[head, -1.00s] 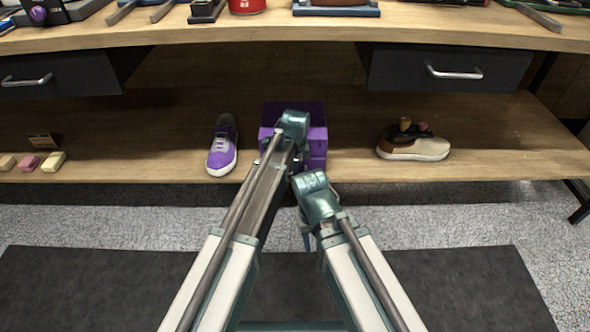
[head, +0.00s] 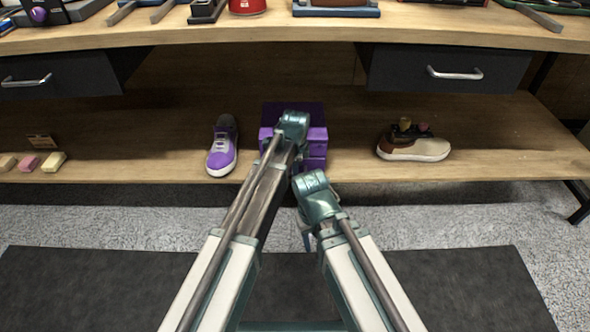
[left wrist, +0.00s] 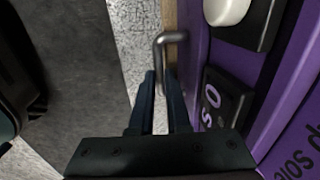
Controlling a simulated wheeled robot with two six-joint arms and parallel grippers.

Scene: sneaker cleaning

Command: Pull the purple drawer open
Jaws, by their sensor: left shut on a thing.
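The purple drawer unit (head: 314,110) stands on the lower wooden shelf in the middle of the head view, partly hidden behind my left arm. In the left wrist view, its purple front (left wrist: 232,62) runs along the right side. A bent metal handle (left wrist: 163,42) stands out from it. My left gripper (left wrist: 162,76) is shut on this handle, with the fingers on either side of it. In the head view, the left fingers and the handle are hidden by my arm. My right gripper (head: 307,240) hangs low in front of the shelf, mostly hidden behind its arm.
A purple and white sneaker (head: 222,150) stands close left of the unit. A brown and cream shoe (head: 415,148) stands to the right. Small blocks (head: 53,162) lie at far left. Grey drawers (head: 445,70) hang under the tabletop. The floor before the shelf is open.

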